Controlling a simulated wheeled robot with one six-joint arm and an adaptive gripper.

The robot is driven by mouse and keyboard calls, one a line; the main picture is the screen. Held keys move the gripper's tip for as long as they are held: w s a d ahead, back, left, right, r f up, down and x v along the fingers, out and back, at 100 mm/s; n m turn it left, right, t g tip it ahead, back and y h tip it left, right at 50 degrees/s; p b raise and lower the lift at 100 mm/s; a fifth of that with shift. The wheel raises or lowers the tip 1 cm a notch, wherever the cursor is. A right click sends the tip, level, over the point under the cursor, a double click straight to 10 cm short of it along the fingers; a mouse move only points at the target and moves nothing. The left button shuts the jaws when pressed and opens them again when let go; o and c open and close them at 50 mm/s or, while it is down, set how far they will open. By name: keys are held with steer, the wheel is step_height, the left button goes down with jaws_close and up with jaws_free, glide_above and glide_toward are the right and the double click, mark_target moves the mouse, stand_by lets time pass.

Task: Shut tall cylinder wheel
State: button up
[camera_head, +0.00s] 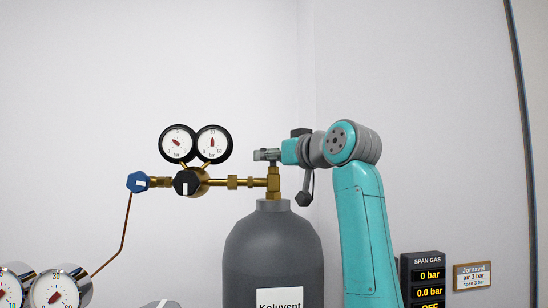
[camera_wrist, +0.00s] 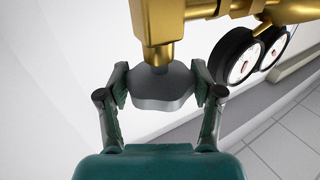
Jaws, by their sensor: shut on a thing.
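The tall dark grey cylinder (camera_head: 272,245) stands upright, with a brass valve (camera_head: 273,185) on its neck. Its grey lobed wheel (camera_wrist: 160,92) shows in the wrist view on a short stem at the end of the brass valve body (camera_wrist: 158,25). My gripper (camera_wrist: 160,78) is shut on the wheel, one finger against each side. In the head view my gripper (camera_head: 268,154) is at the top of the valve, reaching in from the right. There the wheel is mostly hidden by the fingers.
A brass regulator with two round gauges (camera_head: 212,143), a black knob (camera_head: 187,182) and a blue knob (camera_head: 138,182) extends left of the valve. A copper pipe (camera_head: 126,228) runs down to other gauges (camera_head: 56,293). A span gas display (camera_head: 425,281) is at lower right.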

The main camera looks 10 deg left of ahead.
steer(key=m+t+h, duration=0.1)
steer(key=m+h, duration=0.1)
steer(key=h, duration=0.1)
steer(key=m+t+h, duration=0.2)
steer(key=h, duration=0.1)
steer(key=m+t+h, duration=0.1)
steer(key=m+h, duration=0.2)
steer(key=shift+s+a+t+h, duration=0.1)
steer(key=shift+a+t+h, duration=0.15)
steer(key=shift+t+h, duration=0.15)
steer(key=m+h, duration=0.2)
steer(key=h, duration=0.1)
steer(key=m+h, duration=0.2)
steer(key=h, duration=0.1)
steer(key=shift+h, duration=0.4)
steer(key=shift+m+g+h, duration=0.8)
steer(key=shift+m+h, duration=0.7)
steer(key=shift+h, duration=0.7)
steer(key=o, duration=1.1)
steer(key=shift+d, duration=0.1)
steer(key=shift+o, duration=0.2)
steer(key=v, duration=1.1)
steer(key=shift+s+a, duration=0.25)
steer(key=shift+s, duration=0.05)
